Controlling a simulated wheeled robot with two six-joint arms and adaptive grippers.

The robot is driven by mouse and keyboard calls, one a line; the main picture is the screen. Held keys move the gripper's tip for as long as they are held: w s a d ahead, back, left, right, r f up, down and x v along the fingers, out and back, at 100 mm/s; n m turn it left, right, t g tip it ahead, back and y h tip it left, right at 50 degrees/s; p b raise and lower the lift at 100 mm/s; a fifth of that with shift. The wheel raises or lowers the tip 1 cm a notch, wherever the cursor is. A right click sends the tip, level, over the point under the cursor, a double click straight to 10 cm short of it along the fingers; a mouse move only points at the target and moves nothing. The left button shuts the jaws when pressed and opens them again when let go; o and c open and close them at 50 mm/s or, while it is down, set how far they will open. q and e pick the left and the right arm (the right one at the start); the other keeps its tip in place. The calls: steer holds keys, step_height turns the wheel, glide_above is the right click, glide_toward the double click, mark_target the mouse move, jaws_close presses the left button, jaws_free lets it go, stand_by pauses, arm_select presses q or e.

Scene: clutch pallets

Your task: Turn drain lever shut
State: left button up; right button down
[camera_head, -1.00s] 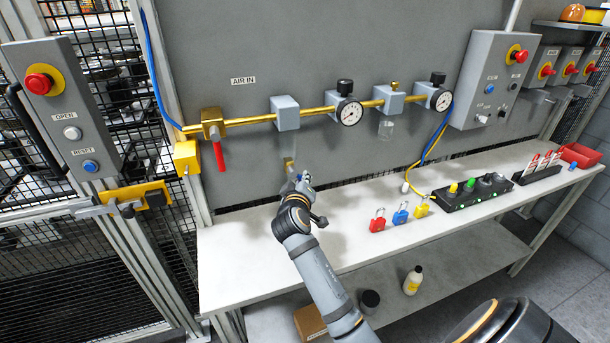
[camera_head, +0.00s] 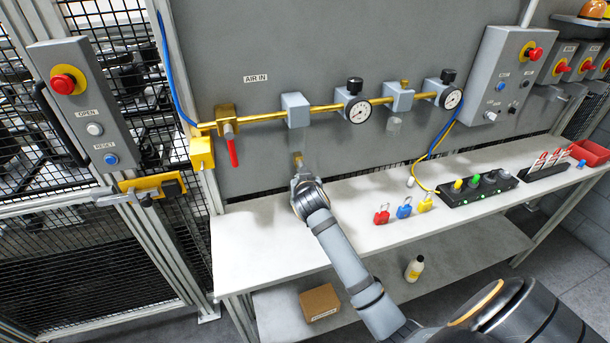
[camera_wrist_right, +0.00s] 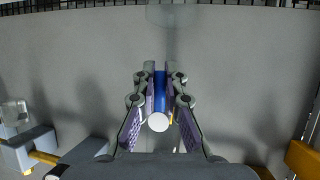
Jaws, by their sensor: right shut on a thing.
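The drain valve shows as a small brass fitting (camera_head: 297,158) on the grey panel, below the brass air pipe. My right gripper (camera_head: 301,177) is just under this fitting, above the back of the bench, and my wrist hides most of it. In the right wrist view, the gripper (camera_wrist_right: 162,72) is shut on a narrow blue lever (camera_wrist_right: 160,90), which lies between its two fingers. A white round end (camera_wrist_right: 158,122) shows at the lever's near side. The lever's angle on the valve is hard to tell. My left gripper is not in view.
A red-handled valve (camera_head: 231,150) hangs left of my wrist, under the AIR IN label. Red, blue and yellow padlocks (camera_head: 404,208) and a black block (camera_head: 478,190) stand on the bench (camera_head: 255,250) at right. The bench left of my arm is clear.

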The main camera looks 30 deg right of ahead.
steer(key=shift+a+f, duration=0.1)
stand_by(0.5)
steer(key=c, duration=1.4)
jaws_free()
steer(key=v, duration=1.2)
